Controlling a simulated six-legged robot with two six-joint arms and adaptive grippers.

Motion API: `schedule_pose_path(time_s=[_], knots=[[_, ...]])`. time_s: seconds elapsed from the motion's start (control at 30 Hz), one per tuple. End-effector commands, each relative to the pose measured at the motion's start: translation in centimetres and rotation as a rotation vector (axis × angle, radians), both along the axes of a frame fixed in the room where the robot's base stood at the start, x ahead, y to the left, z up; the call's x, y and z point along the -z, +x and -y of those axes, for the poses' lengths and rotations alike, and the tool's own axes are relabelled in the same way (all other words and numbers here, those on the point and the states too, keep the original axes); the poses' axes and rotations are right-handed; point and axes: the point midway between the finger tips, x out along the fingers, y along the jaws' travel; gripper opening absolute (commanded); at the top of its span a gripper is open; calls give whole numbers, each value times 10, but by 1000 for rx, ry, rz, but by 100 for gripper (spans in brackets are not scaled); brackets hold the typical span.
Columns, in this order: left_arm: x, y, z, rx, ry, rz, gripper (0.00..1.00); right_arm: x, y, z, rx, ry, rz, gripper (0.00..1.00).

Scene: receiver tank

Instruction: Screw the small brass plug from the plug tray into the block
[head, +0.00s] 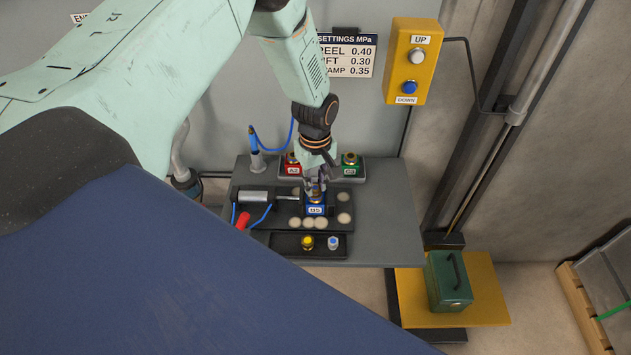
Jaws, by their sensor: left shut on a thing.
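My left gripper (315,186) points down over the blue block (316,210) on the bench. It is shut on a small brass-coloured piece at the top of that block. The fingers hide most of this piece, so I cannot tell how deep it sits or whether it is the small plug. The dark plug tray (280,243) lies in front of the block. It holds a yellow brass plug (307,243) and a blue-and-white piece (333,243). My right gripper is not in view.
The grey bench (385,225) is clear at right.

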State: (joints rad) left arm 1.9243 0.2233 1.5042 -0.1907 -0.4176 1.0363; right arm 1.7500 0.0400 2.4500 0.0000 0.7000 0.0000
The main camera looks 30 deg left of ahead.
Motion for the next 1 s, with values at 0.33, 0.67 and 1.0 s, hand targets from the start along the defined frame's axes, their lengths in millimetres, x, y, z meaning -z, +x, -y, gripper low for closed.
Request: schedule_pose_path(time_s=[0.33,0.67,1.0], knots=[[0,1,0,592,0,2,26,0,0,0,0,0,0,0],[1,0,0,587,0,0,48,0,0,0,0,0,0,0],[-8,0,0,587,0,0,48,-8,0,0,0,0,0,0]])
